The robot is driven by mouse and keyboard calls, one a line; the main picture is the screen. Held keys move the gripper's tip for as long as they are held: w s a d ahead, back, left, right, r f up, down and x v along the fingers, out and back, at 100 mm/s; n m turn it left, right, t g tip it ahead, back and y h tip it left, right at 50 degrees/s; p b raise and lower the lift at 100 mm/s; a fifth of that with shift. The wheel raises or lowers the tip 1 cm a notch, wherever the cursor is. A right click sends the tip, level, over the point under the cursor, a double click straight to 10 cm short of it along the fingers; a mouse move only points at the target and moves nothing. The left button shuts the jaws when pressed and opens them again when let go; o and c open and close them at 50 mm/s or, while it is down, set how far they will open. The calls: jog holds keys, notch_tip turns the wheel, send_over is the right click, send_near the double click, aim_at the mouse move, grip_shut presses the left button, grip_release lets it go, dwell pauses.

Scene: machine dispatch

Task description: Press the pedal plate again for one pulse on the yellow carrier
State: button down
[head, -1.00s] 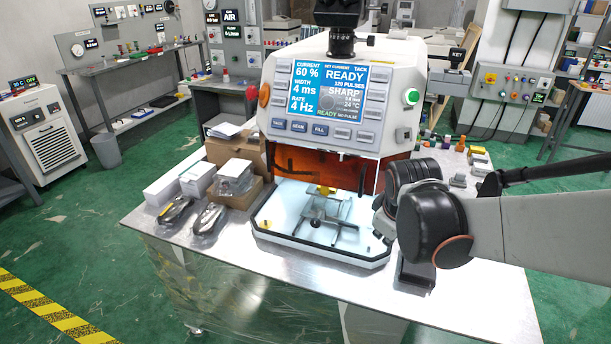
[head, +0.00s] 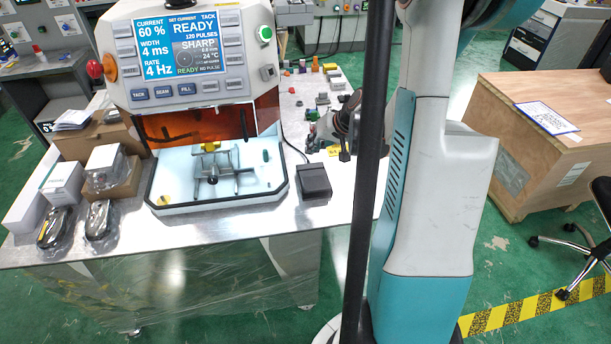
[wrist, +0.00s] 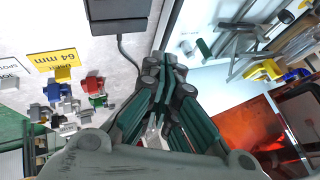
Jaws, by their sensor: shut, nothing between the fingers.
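The black pedal plate (head: 314,180) lies on the metal table right of the welding machine, a cable running from it. In the wrist view its dark block (wrist: 117,12) is at the top. The yellow carrier (head: 209,147) sits on the fixture in the machine's lit chamber; a yellow part of it also shows in the wrist view (wrist: 265,70). My gripper (head: 344,148) is behind and right of the pedal, apart from it, partly hidden by a dark pole. In the wrist view my gripper (wrist: 163,76) is shut and empty.
The machine's screen (head: 180,45) reads READY, 120 pulses, 60 %, 4 ms, 4 Hz and NO PULSE. Small coloured parts (wrist: 75,95) lie near my gripper. Boxes (head: 62,185) stand left of the machine. The table front around the pedal is clear.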

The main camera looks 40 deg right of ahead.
aim_at(316, 177)
jog(key=shift+s+d+f+m, duration=0.1)
jog(key=shift+s+d+m, duration=0.1)
jog(key=shift+d+m, duration=0.4)
jog(key=shift+d+f, duration=0.1)
jog(key=shift+f, duration=0.05)
jog(key=f+b, duration=0.4)
jog(key=f, duration=0.1)
jog(key=f+b, duration=0.2)
jog(key=f, duration=0.1)
jog(key=shift+s+a+f, duration=0.25)
jog(key=shift+s, duration=0.1)
jog(key=shift+f+b, duration=0.1)
jog(key=shift+b, duration=0.3)
dwell(0.7)
jog(key=shift+f+b, duration=0.3)
jog(key=shift+s+f+b, duration=0.15)
jog(key=shift+f+b, duration=0.5)
dwell(0.9)
jog(key=shift+a+r, duration=0.1)
jog(key=shift+r+p, duration=0.75)
jog(key=shift+r, duration=0.25)
